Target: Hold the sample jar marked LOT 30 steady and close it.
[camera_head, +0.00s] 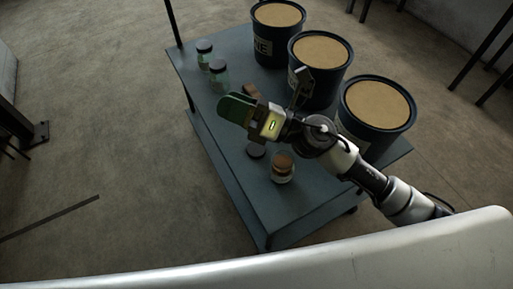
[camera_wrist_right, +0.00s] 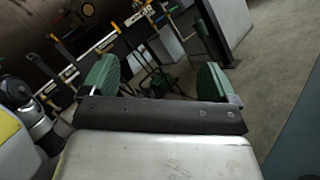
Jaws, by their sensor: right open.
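A glass jar with brown contents and no lid on it (camera_head: 283,168) stands upright near the front edge of the blue-grey cart (camera_head: 290,212). A dark round lid (camera_head: 256,151) lies just to its left and behind. I cannot read a lot mark on any jar. Two jars with dark lids on, one (camera_head: 204,52) behind the other (camera_head: 218,75), stand at the cart's left edge. My right gripper (camera_head: 236,108) is above the cart, left of and beyond the open jar. Its green fingers stand apart and empty in the right wrist view (camera_wrist_right: 157,84). My left gripper is not in view.
Three large dark drums with tan tops, at the back (camera_head: 278,17), middle (camera_head: 320,52) and right (camera_head: 377,102), fill the cart's right side. A small brown block (camera_head: 251,90) sits behind my right gripper. The cart's front left surface is bare.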

